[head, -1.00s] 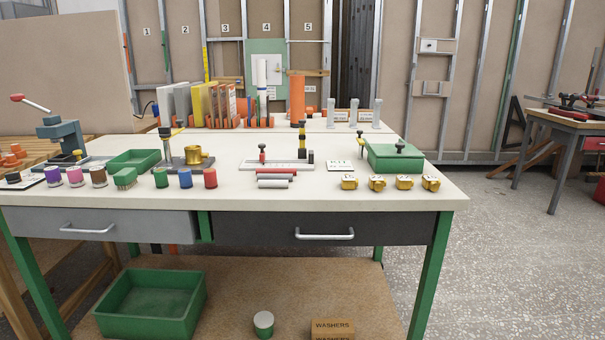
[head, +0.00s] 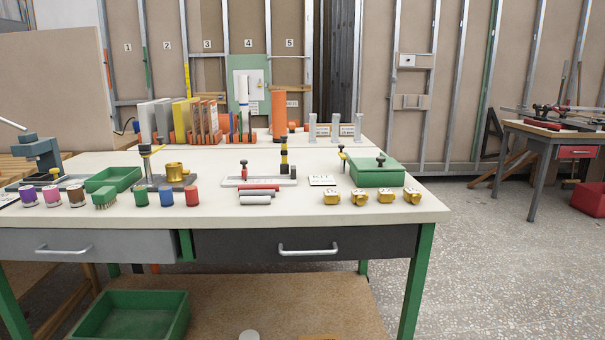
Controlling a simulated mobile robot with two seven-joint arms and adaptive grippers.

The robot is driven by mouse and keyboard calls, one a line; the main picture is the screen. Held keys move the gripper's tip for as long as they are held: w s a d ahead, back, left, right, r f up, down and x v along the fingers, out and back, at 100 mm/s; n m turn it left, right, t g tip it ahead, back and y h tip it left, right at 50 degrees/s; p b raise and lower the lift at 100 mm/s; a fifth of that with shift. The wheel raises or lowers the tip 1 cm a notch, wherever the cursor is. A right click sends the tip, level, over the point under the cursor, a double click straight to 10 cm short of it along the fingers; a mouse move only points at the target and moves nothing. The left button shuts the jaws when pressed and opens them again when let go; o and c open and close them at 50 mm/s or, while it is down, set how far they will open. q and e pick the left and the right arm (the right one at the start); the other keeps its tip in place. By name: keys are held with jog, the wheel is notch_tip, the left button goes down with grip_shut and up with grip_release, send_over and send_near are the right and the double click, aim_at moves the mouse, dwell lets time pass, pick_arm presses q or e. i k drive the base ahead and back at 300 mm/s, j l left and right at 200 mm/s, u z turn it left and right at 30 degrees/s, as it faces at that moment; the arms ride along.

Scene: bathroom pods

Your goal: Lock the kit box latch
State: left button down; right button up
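The kit box is probably the green lidded box (head: 377,173) at the right end of the workbench top. Its lid looks closed, with a black knob (head: 380,160) on it. A small yellow and black upright piece (head: 342,157) stands at its left side. I cannot tell from this distance whether that piece is the latch, or how the latch is set. Neither of my grippers shows in the head view.
The workbench (head: 433,209) has two drawers. Several brass fittings (head: 359,198) lie in front of the green box. A white card (head: 322,180) lies left of it. A second table (head: 548,133) stands at the right. The speckled floor (head: 505,262) right of the bench is clear.

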aim_at(342, 155)
jog(key=l+u, duration=0.1)
jog(key=u, duration=0.3)
jog(key=l+u, duration=0.1)
jog(key=u, duration=0.25)
jog(key=i+l+u, duration=0.1)
jog(key=u, duration=0.3)
jog(key=l+u, duration=0.35)
jog(key=l, duration=0.2)
jog(key=k+l+u, duration=0.15)
jog(key=l+u, duration=0.2)
jog(key=l, duration=0.15)
jog(key=k+l, duration=0.1)
jog(key=l, duration=0.3)
jog(key=k+l+u, duration=0.1)
jog(key=l, duration=0.3)
jog(key=k+l, duration=0.15)
jog(key=l, duration=0.25)
jog(key=k+l+u, duration=0.1)
jog(key=l, duration=0.3)
